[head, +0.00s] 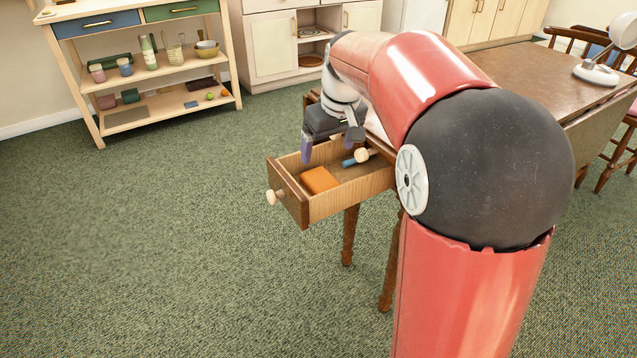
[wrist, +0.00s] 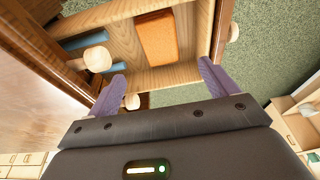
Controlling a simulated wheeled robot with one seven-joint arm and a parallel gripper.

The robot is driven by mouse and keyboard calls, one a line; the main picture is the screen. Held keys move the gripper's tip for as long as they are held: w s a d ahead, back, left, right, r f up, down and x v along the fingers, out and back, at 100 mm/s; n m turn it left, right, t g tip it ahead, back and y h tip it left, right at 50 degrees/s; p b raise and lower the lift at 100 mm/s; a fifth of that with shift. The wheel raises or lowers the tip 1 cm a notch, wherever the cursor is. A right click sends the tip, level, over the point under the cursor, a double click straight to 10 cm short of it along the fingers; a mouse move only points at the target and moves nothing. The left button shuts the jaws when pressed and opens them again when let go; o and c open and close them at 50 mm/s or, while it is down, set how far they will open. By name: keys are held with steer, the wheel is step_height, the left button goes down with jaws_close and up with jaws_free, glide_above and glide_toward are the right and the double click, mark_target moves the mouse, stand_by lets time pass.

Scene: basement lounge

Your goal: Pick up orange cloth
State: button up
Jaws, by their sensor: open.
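The orange cloth (head: 319,180) is a folded-looking block lying in the pulled-out wooden drawer (head: 342,202), near its front panel. It also shows in the wrist view (wrist: 157,38), above the middle of the picture. My gripper (head: 331,147) is above the drawer, pointing down, with its purple fingers apart and nothing between them. In the wrist view the two fingertips (wrist: 162,76) are apart, with the drawer's side wall and interior beyond them. The cloth is beyond the fingertips and does not appear touched.
Blue items (wrist: 115,68) lie in the drawer beside the cloth. A round wooden knob (head: 361,155) is close to my gripper. The drawer projects from a brown table (head: 530,75). A shelf unit (head: 150,75) stands at the back left. The green carpet at left is clear.

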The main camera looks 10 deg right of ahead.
mark_target(321, 180)
steer(key=x, duration=1)
steer(key=shift+s+f, duration=0.15)
steer(key=shift+f, duration=0.3)
steer(key=shift+c, duration=0.3)
steer(key=c, duration=1)
step_height(321, 180, up, 20)
steer(key=p, duration=0.2)
